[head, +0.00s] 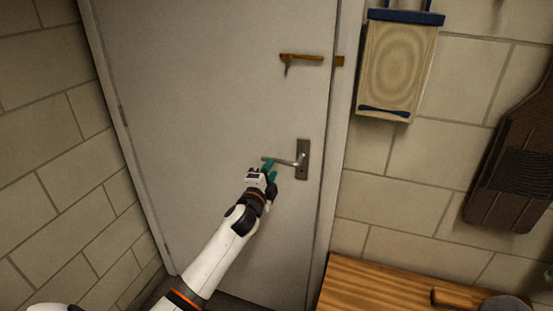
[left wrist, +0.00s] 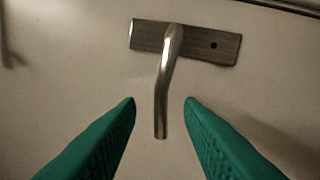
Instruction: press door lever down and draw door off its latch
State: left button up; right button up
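The white door (head: 195,100) stands in its frame and looks closed. Its metal lever (head: 284,161) sticks out leftward from a dark plate (head: 303,160) near the right edge of the door. My left gripper (head: 269,168) is at the free end of the lever. In the left wrist view the lever (left wrist: 163,90) points down between the two green fingertips of the left gripper (left wrist: 160,102), with a gap on each side. The gripper is open. My right gripper is not in the head view.
A brown latch (head: 303,58) sits higher on the door. A wooden board with blue edges (head: 398,65) and a dark brown item (head: 518,160) hang on the block wall at right. A wooden bench top (head: 390,290) stands at lower right, with a wood-handled tool (head: 455,299).

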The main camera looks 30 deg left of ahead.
pick_arm(q)
jog(key=x, duration=0.5)
jog(key=shift+a, duration=0.1)
jog(key=shift+w+a, duration=0.1)
jog(key=shift+w, duration=0.3)
jog(key=c, duration=0.7)
grip_shut()
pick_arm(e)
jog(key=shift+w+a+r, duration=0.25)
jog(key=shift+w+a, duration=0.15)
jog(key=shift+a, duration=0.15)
